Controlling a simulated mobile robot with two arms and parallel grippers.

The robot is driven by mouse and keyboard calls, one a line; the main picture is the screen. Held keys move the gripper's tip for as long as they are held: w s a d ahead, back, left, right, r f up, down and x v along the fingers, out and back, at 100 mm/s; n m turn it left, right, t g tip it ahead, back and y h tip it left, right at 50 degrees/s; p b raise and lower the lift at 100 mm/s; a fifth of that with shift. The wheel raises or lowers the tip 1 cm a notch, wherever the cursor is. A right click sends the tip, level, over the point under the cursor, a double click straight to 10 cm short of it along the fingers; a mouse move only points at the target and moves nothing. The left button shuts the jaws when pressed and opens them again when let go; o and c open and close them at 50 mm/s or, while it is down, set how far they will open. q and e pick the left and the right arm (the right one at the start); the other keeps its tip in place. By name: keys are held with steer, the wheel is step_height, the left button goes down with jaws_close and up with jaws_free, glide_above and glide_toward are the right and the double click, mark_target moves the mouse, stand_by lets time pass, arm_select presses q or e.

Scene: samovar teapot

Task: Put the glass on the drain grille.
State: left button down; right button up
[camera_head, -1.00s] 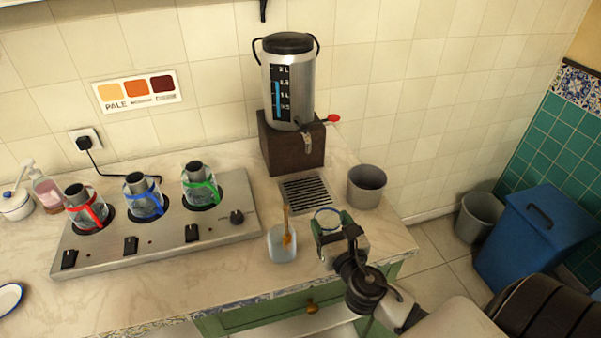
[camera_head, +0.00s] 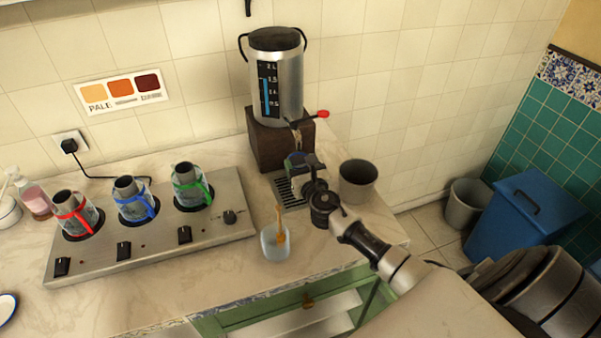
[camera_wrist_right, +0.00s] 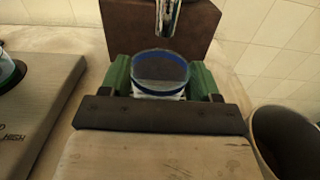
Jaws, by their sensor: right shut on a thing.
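My right gripper (camera_head: 300,160) is shut on the glass, a clear one with a blue rim. The glass (camera_wrist_right: 160,70) shows upright between the green fingers in the right wrist view, its lower part hidden by the gripper. In the head view the gripper and glass are over the far part of the drain grille (camera_head: 284,192), below the tap (camera_head: 295,137) of the samovar. I cannot tell whether the glass touches the grille. My left gripper is not in view.
The steel samovar (camera_head: 277,85) stands on a dark wooden block (camera_head: 268,150). A grey bin-like pot (camera_head: 357,181) is right of the grille. A glass jar (camera_head: 275,243) with a wooden-handled tool stands in front. A burner plate (camera_head: 225,190) with several teapots is at left.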

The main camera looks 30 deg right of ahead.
steer(key=shift+w+d+f+b, duration=0.1)
steer(key=shift+w+f+b, duration=0.1)
steer(key=shift+f+b, duration=1.15)
steer(key=shift+f+p, duration=0.3)
steer(key=shift+f, duration=0.2)
steer(key=shift+f, duration=0.15)
steer(key=o, duration=1)
steer(key=shift+c, duration=0.2)
steer(key=shift+r, duration=0.25)
steer(key=shift+s, duration=0.3)
steer(key=v, duration=1.1)
steer(key=shift+s, duration=0.25)
